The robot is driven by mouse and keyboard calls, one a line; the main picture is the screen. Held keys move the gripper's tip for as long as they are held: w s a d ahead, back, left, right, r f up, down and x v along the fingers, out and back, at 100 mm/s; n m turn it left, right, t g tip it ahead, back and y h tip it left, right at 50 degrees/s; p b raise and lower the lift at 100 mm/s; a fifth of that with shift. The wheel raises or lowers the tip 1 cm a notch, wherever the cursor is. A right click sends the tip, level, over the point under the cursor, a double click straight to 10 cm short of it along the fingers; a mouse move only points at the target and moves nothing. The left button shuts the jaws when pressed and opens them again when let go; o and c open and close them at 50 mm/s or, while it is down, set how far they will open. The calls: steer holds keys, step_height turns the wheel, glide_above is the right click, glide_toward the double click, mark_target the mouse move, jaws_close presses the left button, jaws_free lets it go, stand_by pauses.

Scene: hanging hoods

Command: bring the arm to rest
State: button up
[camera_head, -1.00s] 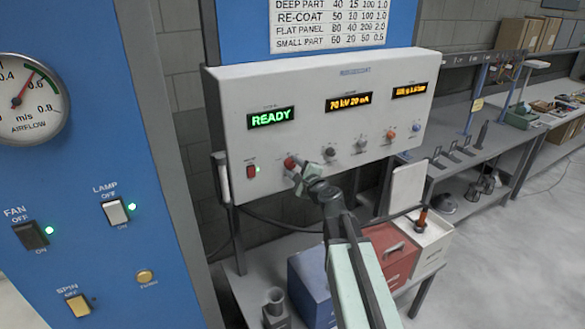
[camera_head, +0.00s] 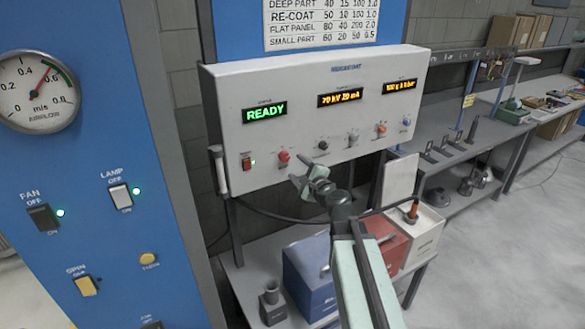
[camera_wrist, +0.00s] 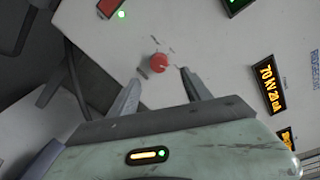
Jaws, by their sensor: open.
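My gripper (camera_head: 308,180) is in front of the lower edge of the white control box (camera_head: 228,140), below its row of knobs. In the wrist view my gripper (camera_wrist: 157,88) has its two fingers spread, with nothing between them. The red knob (camera_head: 284,156) sits on the panel up and left of the gripper. In the wrist view the red knob (camera_wrist: 158,63) shows beyond the fingertips, apart from them. My arm reaches up from the bottom of the head view. The box's green display (camera_head: 265,112) reads READY.
The blue panel (camera_head: 100,100) at left holds switches and an airflow gauge (camera_head: 38,90). Below the box, a low shelf bears a blue box (camera_head: 310,275), a red box (camera_head: 385,243) and a white box (camera_head: 425,235). A grey bench (camera_head: 440,165) runs along the right; open floor lies in front.

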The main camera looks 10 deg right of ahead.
steer(key=s+a+f+n+g+y+b, duration=0.2)
steer(key=s+a+f+n+g+b, duration=0.15)
steer(key=a+f+n, duration=0.4)
steer(key=s+a+f+n+g, duration=0.5)
steer(key=s+f, duration=0.1)
steer(key=f, duration=0.4)
steer(key=s+d+f+n+g+h, duration=0.3)
steer(key=s+d+f+n+g, duration=0.1)
steer(key=s, duration=0.3)
steer(key=s+d+f+n+g+h, duration=0.3)
steer(key=s+d, duration=0.3)
steer(key=s, duration=0.2)
steer(key=shift+s+d+f+n+g+b, duration=0.25)
steer(key=shift+f+n+g, duration=0.2)
steer(key=shift+f, duration=0.25)
steer(key=shift+a, duration=0.15)
